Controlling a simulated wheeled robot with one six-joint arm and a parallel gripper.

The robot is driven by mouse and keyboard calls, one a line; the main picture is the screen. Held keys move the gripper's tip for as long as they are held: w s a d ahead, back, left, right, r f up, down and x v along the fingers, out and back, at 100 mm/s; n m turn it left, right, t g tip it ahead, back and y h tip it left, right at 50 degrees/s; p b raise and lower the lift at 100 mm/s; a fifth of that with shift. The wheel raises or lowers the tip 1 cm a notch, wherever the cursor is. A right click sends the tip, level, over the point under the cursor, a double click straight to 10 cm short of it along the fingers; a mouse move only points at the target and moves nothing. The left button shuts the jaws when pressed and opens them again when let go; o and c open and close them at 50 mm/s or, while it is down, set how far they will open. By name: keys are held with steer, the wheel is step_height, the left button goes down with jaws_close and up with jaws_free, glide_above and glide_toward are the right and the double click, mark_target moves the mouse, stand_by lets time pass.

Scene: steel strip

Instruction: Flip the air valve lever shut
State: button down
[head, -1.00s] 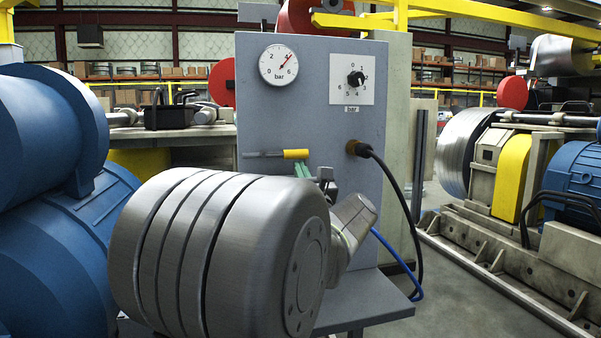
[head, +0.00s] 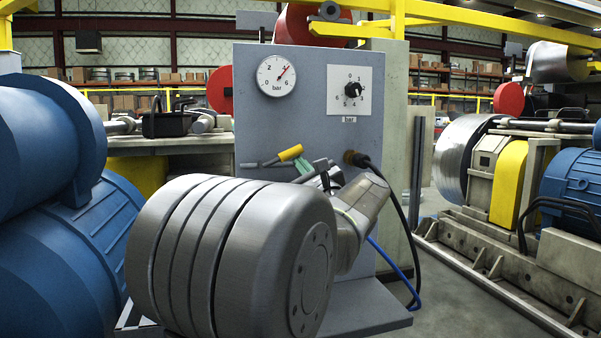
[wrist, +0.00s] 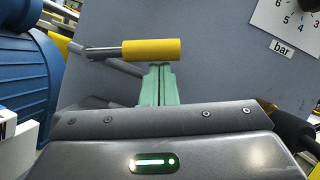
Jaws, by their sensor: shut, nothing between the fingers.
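The air valve lever has a yellow grip (head: 290,152) on a grey rod, in front of the grey panel (head: 255,120). In the head view it slopes up to the right from the short grey pipe (head: 248,165). The wrist view shows the yellow grip (wrist: 152,50) lying across the upper middle. My gripper (head: 304,166) has green fingers, shut with nothing between them. In the wrist view its fingertips (wrist: 159,68) are just under the yellow grip, seemingly touching it; the exact contact is hard to tell.
A pressure gauge (head: 276,76) and a numbered dial (head: 352,89) are on the panel above. A black cable (head: 385,182) leaves a brass fitting (head: 352,157) right of my gripper. A large blue machine (head: 60,200) fills the left.

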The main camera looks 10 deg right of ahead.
step_height(320, 180, up, 3)
steer(key=n, duration=0.2)
steer(key=n+g+y+p, duration=0.1)
steer(key=n, duration=0.1)
steer(key=shift+a+f+y, duration=0.15)
steer(key=shift+f+y, duration=0.05)
steer(key=shift+y, duration=0.1)
steer(key=shift+s+a+r+n+g+y+p, duration=0.15)
steer(key=shift+a+r+n+g+p, duration=0.7)
steer(key=shift+n, duration=1.05)
steer(key=shift+w+a+r+n+g+y+p, duration=0.15)
steer(key=shift+a+r+n+g+p, duration=0.65)
steer(key=shift+n, duration=1.1)
steer(key=shift+s+a+r+n+g+y+p, duration=0.15)
steer(key=shift+a+r+n+g+p, duration=0.7)
steer(key=shift+n, duration=1.05)
steer(key=shift+r, duration=0.1)
